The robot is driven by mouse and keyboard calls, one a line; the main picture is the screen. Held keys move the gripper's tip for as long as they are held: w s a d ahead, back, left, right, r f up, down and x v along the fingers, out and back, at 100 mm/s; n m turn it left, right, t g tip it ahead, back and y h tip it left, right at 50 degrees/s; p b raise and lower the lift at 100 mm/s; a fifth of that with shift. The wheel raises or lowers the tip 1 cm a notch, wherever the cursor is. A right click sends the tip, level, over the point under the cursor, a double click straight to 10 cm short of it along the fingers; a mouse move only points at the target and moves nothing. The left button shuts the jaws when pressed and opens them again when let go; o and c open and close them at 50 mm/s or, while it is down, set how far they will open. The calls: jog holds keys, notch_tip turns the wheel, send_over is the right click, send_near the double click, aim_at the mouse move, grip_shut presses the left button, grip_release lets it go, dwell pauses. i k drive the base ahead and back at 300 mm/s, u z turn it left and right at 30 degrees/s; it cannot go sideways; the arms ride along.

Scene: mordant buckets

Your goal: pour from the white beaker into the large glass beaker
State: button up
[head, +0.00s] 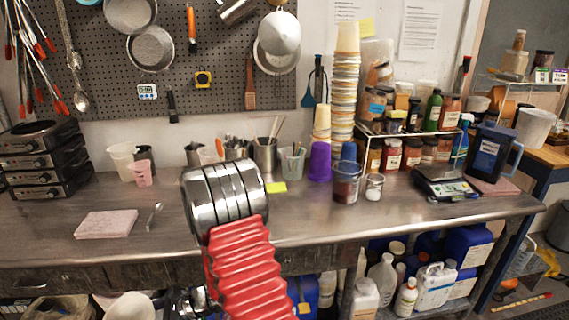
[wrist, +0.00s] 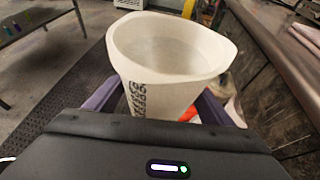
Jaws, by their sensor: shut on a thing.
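The white beaker (wrist: 165,50) fills the middle of the wrist view, with a wide spouted rim and dark markings on its side. My gripper (wrist: 160,108) is shut on it, with one purple finger at each side. It looks roughly upright; its inside is pale and I cannot tell the liquid level. The head view does not show the held beaker or the fingers. The large glass beaker (head: 346,183) stands on the steel bench in the head view, right of my arm, with dark reddish contents. My gripper is apart from it.
A small glass jar (head: 374,187) with white contents stands right beside the glass beaker. Behind are a purple cup (head: 320,161), stacked cups (head: 345,95) and a spice rack (head: 408,133). A scale (head: 445,184) and blue pitcher (head: 490,152) stand right. The bench front between is clear.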

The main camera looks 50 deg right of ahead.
aim_at(346, 180)
jog(key=z, duration=0.1)
jog(key=k, duration=1.05)
jog(key=z, duration=0.35)
jog(key=i, duration=0.45)
jog(key=z, duration=0.1)
